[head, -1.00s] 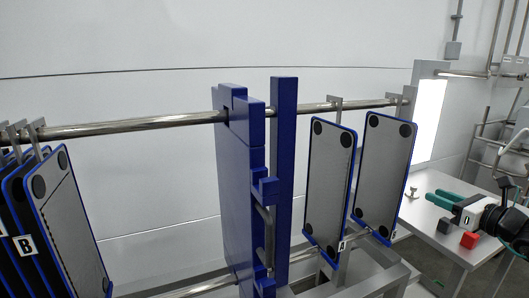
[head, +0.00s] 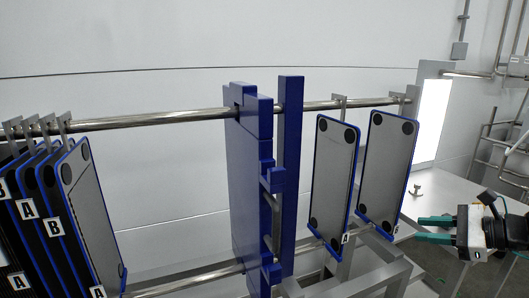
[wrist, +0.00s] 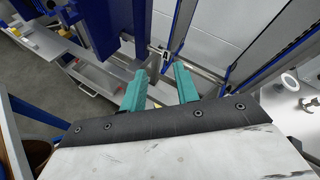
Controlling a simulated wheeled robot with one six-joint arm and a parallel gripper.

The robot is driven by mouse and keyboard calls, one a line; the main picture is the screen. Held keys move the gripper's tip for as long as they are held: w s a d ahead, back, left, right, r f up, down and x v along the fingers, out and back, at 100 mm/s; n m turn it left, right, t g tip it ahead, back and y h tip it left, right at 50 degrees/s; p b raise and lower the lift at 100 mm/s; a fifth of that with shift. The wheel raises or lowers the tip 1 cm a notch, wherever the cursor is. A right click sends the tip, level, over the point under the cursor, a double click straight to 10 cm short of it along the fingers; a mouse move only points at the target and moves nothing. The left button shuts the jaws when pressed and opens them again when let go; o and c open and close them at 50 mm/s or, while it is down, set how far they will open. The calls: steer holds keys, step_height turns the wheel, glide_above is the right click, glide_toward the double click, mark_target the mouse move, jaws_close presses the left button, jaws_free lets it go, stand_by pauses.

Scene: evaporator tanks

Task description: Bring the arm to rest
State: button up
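My gripper (head: 420,230) is at the right edge of the head view, beside the plate rack and over the side of the grey table. Its two teal fingers point left and stand apart with nothing between them. In the wrist view the teal fingers (wrist: 160,78) are also spread and empty, with a gap showing floor and rack parts. The rest of my arm is mostly cut off by the right edge of the head view.
Plates (head: 382,175) with blue edges hang at the right of the rack, close to my gripper. A thick blue plate block (head: 247,185) stands mid-rack. More labelled plates (head: 85,215) hang at the left. A small metal fitting (head: 416,190) stands on the table (head: 445,192).

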steer(key=s+a+r+n+g+h, duration=0.2)
steer(key=s+a+n+g+h, duration=0.2)
steer(key=s+n, duration=0.6)
steer(key=s+a+r+n+g+h, duration=0.3)
steer(key=s+a+n, duration=0.5)
steer(key=s+n, duration=0.3)
steer(key=n+g+h, duration=0.1)
steer(key=h, duration=0.1)
steer(key=shift+s+n+h, duration=0.15)
steer(key=shift+n+h, duration=0.15)
steer(key=shift+h, duration=0.1)
steer(key=shift+a+r, duration=0.1)
stand_by(1.2)
